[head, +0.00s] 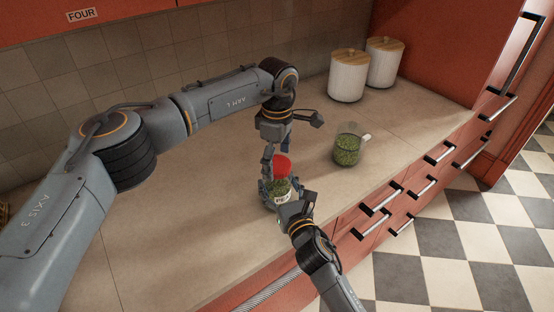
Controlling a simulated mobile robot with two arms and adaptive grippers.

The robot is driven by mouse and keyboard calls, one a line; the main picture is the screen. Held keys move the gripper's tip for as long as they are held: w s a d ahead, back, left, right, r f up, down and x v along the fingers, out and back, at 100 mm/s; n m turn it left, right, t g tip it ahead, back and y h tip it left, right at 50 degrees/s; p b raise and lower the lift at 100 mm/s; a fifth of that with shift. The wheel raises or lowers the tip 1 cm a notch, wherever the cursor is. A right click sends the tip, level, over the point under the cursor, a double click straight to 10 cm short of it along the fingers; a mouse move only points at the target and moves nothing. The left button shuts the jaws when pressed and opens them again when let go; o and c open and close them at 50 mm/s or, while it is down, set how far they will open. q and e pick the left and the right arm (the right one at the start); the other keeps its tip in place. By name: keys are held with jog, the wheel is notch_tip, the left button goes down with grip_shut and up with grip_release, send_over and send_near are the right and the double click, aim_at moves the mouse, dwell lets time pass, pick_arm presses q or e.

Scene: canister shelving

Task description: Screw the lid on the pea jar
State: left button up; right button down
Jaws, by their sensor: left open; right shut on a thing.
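The pea jar (278,187) is a small clear jar with green contents, near the front edge of the counter. A red lid (282,165) is at its top; I cannot tell whether it is seated or turned on the thread. My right gripper (279,198) comes in from the front and is shut on the jar's lower part, hiding some of it. My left gripper (276,154) points down from above, open, with its fingers beside the lid. I cannot tell whether they touch it.
A glass jug of green peas (347,149) stands to the right on the counter (215,215). Two white canisters with wooden lids (348,77) (384,63) stand at the back against the tiled wall. The counter left of the jar is clear. Red drawers with handles line its front.

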pick_arm(q)
notch_tip(320, 180, up, 12)
dwell(0.6)
pick_arm(e)
jog(key=shift+c, duration=0.5)
grip_release()
jog(key=v, duration=1.2)
